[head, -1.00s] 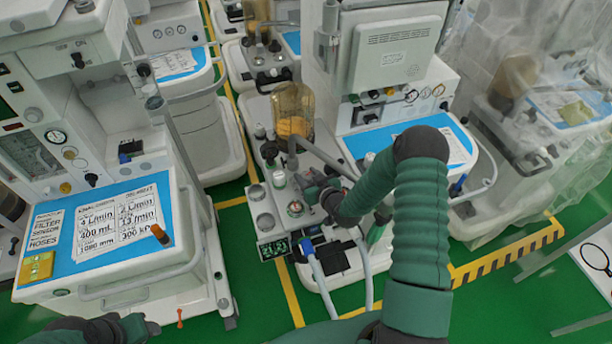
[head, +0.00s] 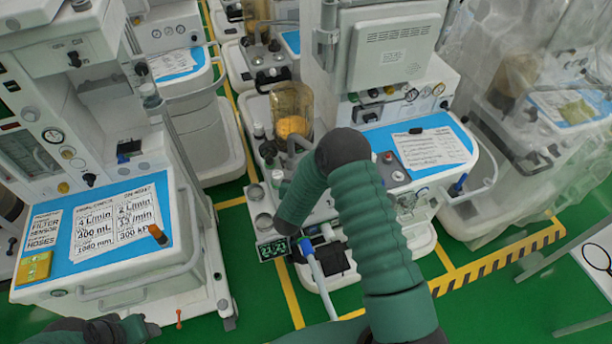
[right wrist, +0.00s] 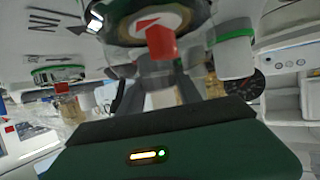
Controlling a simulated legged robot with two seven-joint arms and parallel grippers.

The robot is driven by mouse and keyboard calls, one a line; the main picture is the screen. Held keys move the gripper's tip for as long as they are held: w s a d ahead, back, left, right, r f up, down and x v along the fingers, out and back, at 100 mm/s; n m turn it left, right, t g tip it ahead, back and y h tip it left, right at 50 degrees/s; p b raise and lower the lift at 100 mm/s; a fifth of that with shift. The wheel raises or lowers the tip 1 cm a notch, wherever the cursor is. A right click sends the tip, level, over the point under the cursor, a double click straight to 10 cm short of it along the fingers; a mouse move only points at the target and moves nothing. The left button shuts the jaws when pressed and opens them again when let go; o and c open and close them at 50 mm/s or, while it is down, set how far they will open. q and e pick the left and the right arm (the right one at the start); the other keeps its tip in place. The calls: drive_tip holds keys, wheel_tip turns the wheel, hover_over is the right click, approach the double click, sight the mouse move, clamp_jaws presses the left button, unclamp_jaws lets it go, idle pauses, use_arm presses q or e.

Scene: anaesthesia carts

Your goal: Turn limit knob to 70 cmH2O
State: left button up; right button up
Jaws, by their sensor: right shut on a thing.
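In the right wrist view, a round dial-topped knob (right wrist: 160,28) with a red pointer (right wrist: 161,43) fills the top middle. My right gripper (right wrist: 165,92) has its dark fingers either side of the grey part below the dial and is shut on it. The scale is not readable, so I cannot tell the setting. In the head view my green right arm hides the right gripper and the knob on the middle cart (head: 263,221). My left gripper (head: 135,325) is at the bottom left, away from the carts' controls, its jaws unclear.
Beside the knob are a white green-ringed fitting (right wrist: 235,55) and a black gauge (right wrist: 245,85). The middle cart carries an amber canister (head: 292,112) and a lit display (head: 272,249). A left cart (head: 110,280) and a plastic-covered cart (head: 540,120) stand either side; green floor lies between.

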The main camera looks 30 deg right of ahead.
drive_tip(key=m+g+h, duration=0.2)
drive_tip(key=shift+a+m, duration=0.15)
drive_tip(key=shift+m, duration=0.15)
drive_tip(key=shift+m+g+h+b, duration=0.65)
drive_tip(key=shift+m+g, duration=0.55)
drive_tip(key=shift+g, duration=0.2)
drive_tip(key=shift+m+g, duration=0.3)
drive_tip(key=o, duration=1.4)
drive_tip(key=shift+c, duration=0.2)
